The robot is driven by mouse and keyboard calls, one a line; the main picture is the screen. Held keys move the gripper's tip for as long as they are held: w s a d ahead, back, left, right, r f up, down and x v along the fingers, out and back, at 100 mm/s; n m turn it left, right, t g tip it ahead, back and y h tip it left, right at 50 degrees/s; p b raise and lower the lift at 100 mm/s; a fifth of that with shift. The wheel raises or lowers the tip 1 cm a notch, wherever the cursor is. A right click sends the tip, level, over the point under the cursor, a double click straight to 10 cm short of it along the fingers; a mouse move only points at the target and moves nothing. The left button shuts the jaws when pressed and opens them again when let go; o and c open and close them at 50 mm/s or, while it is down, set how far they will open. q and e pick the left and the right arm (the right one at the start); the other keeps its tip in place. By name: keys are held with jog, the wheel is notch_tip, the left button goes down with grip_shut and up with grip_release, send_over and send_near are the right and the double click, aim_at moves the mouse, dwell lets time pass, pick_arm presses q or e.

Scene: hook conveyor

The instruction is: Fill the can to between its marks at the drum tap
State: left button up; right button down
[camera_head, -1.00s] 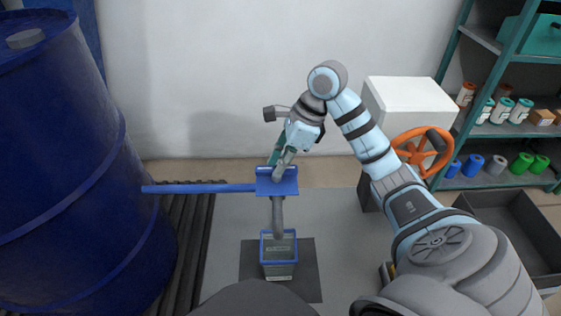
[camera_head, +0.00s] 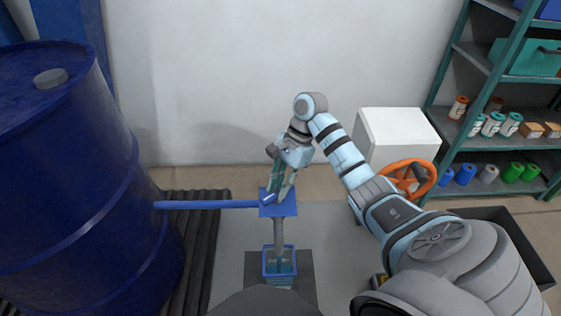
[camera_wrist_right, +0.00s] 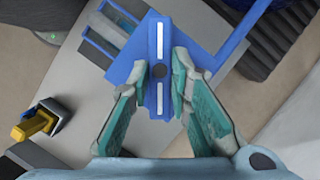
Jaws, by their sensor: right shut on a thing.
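The blue tap (camera_head: 288,209) sits at the end of a blue pipe from the blue drum (camera_head: 70,160). Its grey spout (camera_head: 279,232) points down over the can (camera_head: 280,278), a small clear-looking vessel with a blue rim, upright beneath it. Blue-teal liquid shows in the can; I cannot read its level against the marks. My right gripper (camera_head: 277,193) is shut on the tap's blue lever (camera_wrist_right: 159,40). In the right wrist view the fingers (camera_wrist_right: 162,72) lie on both sides of the lever, which has white strips and a dark pivot. My left gripper is not in view.
The blue pipe (camera_head: 210,204) runs between drum and tap. The can stands on a dark pad (camera_head: 305,285) on a grey surface. A white box with an orange handwheel (camera_head: 408,177) stands right. Shelves (camera_head: 480,140) and a dark tray (camera_head: 515,235) are further right.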

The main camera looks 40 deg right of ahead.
jog(key=shift+n+g+p, duration=0.4)
jog(key=shift+n+p, duration=0.55)
jog(key=shift+n, duration=0.05)
jog(key=shift+w, duration=0.1)
jog(key=c, duration=1.5)
grip_release()
